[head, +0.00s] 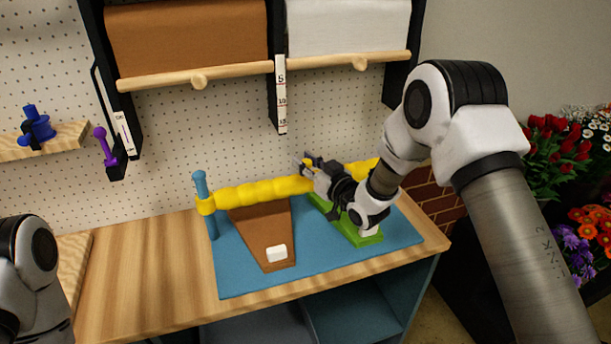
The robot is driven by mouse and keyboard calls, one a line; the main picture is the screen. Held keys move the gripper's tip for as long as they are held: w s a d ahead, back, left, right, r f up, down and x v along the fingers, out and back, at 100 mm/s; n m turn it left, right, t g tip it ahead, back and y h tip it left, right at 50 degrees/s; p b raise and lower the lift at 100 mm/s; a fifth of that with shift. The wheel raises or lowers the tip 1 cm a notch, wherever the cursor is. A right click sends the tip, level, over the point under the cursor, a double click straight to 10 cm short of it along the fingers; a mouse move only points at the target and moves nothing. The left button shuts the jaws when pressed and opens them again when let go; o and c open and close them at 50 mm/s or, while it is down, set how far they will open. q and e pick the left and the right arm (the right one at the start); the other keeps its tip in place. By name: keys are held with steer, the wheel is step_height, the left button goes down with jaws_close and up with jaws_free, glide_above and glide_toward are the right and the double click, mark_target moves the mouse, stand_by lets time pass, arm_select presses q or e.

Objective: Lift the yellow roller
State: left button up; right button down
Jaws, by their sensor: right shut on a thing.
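The yellow roller (262,191) is a long lumpy bar across the back of the blue board (235,277). Its left end has a yellow collar (206,206) at a blue post (201,186). Its right end (366,167) shows past my gripper. My right gripper (308,172) reaches in from the right and is shut on the roller right of its middle. The gripper hides that part of the roller, and its right support is hidden behind my arm. My left arm shows only at the lower left edge; its gripper is out of the picture.
A brown tapered panel (264,229) with a white block (276,253) and a green piece (366,239) lie below the roller. Two paper rolls, brown (187,38) and white (348,27), hang above. Flowers (556,150) stand at right. The wooden table (150,262) is clear at left.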

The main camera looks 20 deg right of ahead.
step_height(320, 180, up, 4)
steer(key=shift+p, duration=0.3)
arm_select(q)
steer(key=shift+r, duration=0.55)
arm_select(e)
steer(key=shift+w+r, duration=0.1)
steer(key=shift+r, duration=0.15)
steer(key=c, duration=1)
jaws_free()
steer(key=shift+o, duration=0.6)
arm_select(q)
steer(key=shift+s, duration=0.1)
arm_select(e)
steer(key=shift+s, duration=0.2)
